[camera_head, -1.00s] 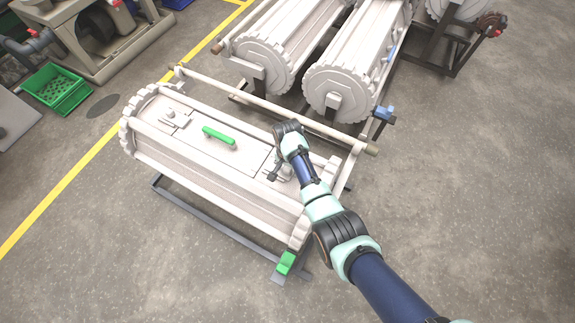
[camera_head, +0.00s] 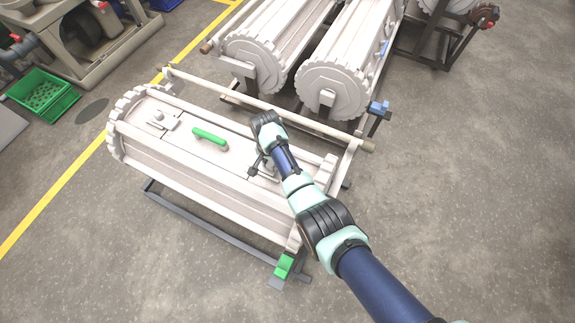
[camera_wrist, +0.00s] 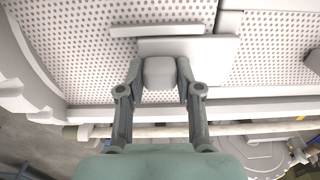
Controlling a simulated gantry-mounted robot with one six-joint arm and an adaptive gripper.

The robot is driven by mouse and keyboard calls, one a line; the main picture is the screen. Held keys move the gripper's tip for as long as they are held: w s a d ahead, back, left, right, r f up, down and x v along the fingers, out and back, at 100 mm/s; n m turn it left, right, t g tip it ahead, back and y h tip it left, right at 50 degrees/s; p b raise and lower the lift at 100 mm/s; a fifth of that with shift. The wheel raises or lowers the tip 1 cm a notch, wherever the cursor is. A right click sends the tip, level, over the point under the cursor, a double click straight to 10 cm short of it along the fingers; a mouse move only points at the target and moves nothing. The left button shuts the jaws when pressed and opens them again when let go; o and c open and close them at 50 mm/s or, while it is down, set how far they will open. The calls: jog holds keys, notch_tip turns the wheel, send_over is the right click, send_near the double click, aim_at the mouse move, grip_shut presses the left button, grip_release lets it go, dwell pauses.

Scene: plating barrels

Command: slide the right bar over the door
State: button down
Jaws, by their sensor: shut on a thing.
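The pale plating barrel (camera_head: 215,190) lies on its frame, with a door (camera_head: 185,133) on top carrying a green handle (camera_head: 210,137). The left bar (camera_head: 160,120) has a round knob and sits at the door's left end. My gripper (camera_head: 257,166) is at the door's right end. In the wrist view my gripper (camera_wrist: 160,76) is shut on the grey knob of the right bar (camera_wrist: 215,48), a flat plate on the perforated panel. The plate's right end there reaches the panel seam (camera_wrist: 222,75). My arm hides part of the bar in the head view.
A long rail (camera_head: 270,108) runs behind the barrel. More barrels (camera_head: 345,75) stand beyond it. Open floor (camera_head: 480,220) lies right.

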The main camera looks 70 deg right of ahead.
jog(key=shift+w+f, duration=0.15)
jog(key=shift+w, duration=0.2)
jog(key=shift+s, duration=0.15)
jog(key=c, duration=1.1)
grip_release()
jog(key=o, duration=0.3)
jog(key=shift+w, duration=0.25)
jog(key=shift+o, duration=0.2)
jog(key=shift+s, duration=0.1)
jog(key=shift+r, duration=0.25)
notch_tip(320, 180, up, 12)
